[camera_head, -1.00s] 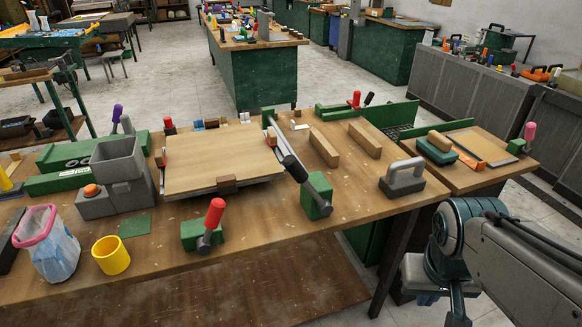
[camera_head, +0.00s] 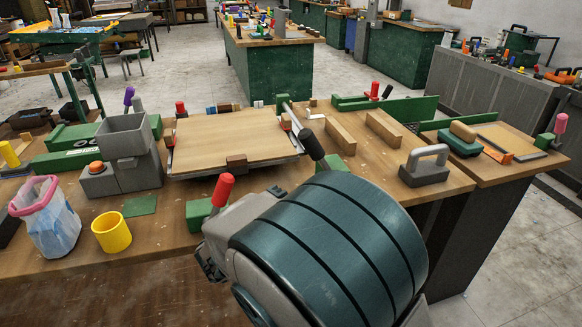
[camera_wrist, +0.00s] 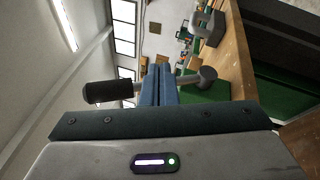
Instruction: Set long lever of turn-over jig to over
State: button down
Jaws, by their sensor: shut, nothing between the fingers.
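The turn-over jig carries a flat wooden board (camera_head: 232,138) on the bench in the head view. The head view hides my fingers.
A red-handled lever (camera_head: 222,190) on a green block stands close beside my arm. A grey hopper (camera_head: 125,135), a yellow cup (camera_head: 111,232) and a pink-rimmed bin (camera_head: 48,218) stand at left. Wooden bars (camera_head: 341,136) and a grey-handled block (camera_head: 425,165) lie at right.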

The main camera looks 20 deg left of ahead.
jog(key=s+a+n+t+y, duration=0.2)
jog(key=a+t, duration=0.3)
jog(key=a, duration=0.4)
jog(key=shift+s+a+r+n+y+b, duration=0.3)
jog(key=shift+s+y, duration=0.2)
jog(key=shift+s, duration=0.35)
jog(key=x, duration=1)
jog(key=shift+p, duration=0.4)
jog(key=shift+r, duration=0.15)
